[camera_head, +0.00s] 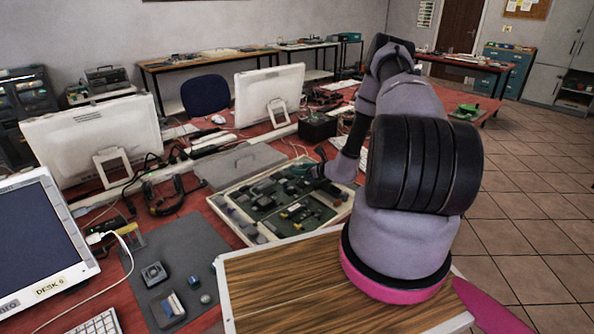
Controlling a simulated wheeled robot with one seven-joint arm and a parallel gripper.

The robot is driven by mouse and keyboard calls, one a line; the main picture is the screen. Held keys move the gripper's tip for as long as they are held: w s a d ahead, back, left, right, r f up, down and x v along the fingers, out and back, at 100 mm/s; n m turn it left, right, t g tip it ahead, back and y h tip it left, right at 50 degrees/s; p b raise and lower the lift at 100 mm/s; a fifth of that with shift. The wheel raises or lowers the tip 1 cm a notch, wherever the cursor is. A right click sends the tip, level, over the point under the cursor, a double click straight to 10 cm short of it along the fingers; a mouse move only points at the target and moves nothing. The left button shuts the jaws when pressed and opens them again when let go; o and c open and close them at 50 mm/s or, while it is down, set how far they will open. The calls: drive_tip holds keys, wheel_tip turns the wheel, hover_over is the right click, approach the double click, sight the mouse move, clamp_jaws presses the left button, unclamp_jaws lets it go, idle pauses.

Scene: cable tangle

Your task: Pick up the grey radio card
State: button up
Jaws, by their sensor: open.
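A shallow light-framed tray (243,229) lies on the red desk, filled with small grey, green and dark parts. Several grey pieces lie along its left side, but they are too small for me to tell which one is the grey radio card. My gripper (312,171) is over the far right part of the tray, at the end of my arm. Its dark fingers are small in this view and are open. I see nothing held between them. My arm hides some of the desk behind the tray's right side.
A grey mat (182,243) left of the tray holds several small devices. A grey flat lid (240,166) lies behind the tray. Black headphones (165,194), loose cables and white monitors (95,140) crowd the left and back. A wood-grain surface (300,285) is in front.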

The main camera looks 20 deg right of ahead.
drive_tip(key=shift+w+a+f, duration=0.1)
drive_tip(key=shift+w, duration=0.2)
clamp_jaws()
